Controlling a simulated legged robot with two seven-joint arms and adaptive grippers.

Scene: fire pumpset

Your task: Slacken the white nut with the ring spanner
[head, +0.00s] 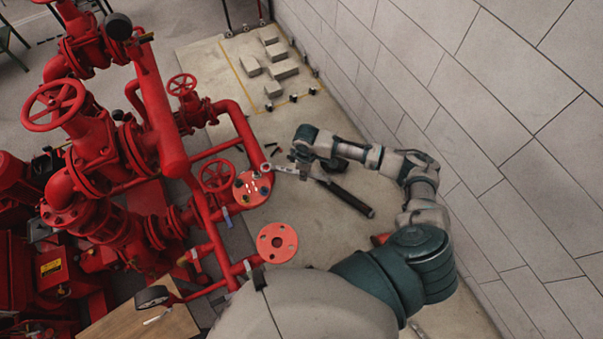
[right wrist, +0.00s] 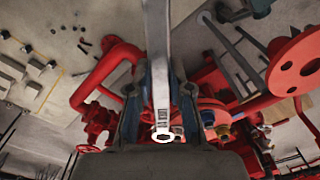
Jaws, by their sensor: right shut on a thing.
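My right gripper (head: 297,165) is shut on the silver ring spanner (head: 282,169) beside the red pipework. In the right wrist view, the spanner (right wrist: 160,75) runs down between the fingers of the right gripper (right wrist: 160,104). Its ring end (right wrist: 163,136) is over the edge of a red flange (right wrist: 212,104). In the head view, the ring reaches the upper right edge of that flange (head: 247,194). The white nut is not clearly distinguishable there. I cannot tell whether the ring is around it or only above it. My left gripper is out of view.
A second red flange (head: 277,243) stands nearer me. Red pipes and a handwheel (head: 216,175) crowd the left. Grey blocks (head: 277,68) lie on the far floor. A tiled wall (head: 490,110) bounds the right.

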